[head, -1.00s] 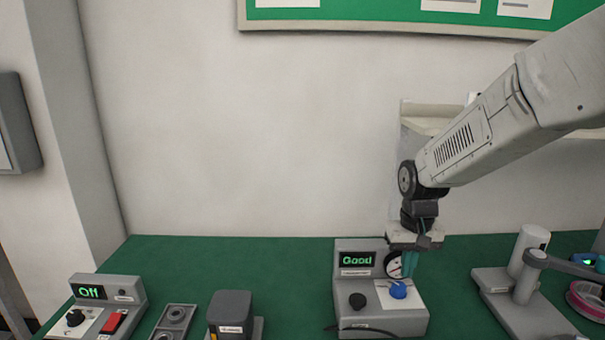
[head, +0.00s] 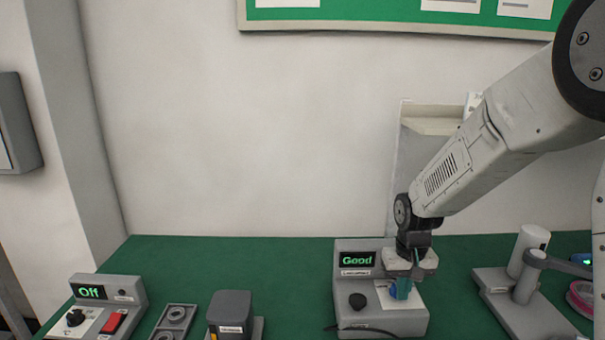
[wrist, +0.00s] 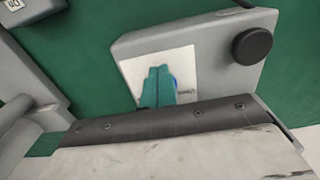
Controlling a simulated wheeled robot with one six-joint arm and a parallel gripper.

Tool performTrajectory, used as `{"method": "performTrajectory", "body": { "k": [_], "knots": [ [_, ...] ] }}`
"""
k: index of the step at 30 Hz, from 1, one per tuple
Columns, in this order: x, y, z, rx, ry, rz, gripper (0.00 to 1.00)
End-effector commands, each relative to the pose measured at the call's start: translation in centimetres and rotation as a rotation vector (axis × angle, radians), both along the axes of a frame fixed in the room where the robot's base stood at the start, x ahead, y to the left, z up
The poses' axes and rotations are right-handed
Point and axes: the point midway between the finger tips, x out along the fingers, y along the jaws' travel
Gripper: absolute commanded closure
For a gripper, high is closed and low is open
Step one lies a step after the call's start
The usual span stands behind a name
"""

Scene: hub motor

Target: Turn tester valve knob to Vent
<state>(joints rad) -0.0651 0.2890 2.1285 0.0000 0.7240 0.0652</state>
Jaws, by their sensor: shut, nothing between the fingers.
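The tester (head: 345,328) is a grey box with a screen reading "Good" (head: 357,260); part of it also shows in the wrist view (wrist: 210,35). Its blue valve knob (wrist: 174,83) sits on a white label plate (wrist: 183,60) and is mostly hidden behind my fingers. My gripper (head: 401,294) points down right over the blue knob, its teal fingers (wrist: 158,84) shut together with nothing between them. I cannot tell whether the fingertips touch the knob. The knob's pointer and the plate's lettering cannot be read. The gauge is hidden behind my gripper.
A black knob (head: 357,300) stands on the tester left of my gripper. To the right is a grey stand with a white cylinder (head: 530,245). To the left are a dark grey block (head: 231,312), a part tray (head: 174,322) and a box reading "Off" (head: 90,292).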

Motion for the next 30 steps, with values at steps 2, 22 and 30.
{"method": "performTrajectory", "body": {
  "k": [2,22,30],
  "knots": [
    [0.00,0.00,0.01,0.000,0.000,0.000,1.00],
    [0.53,-0.07,0.05,0.000,-0.001,0.000,1.00],
    [0.55,-0.35,0.06,0.000,-0.002,0.000,1.00]
  ]
}}
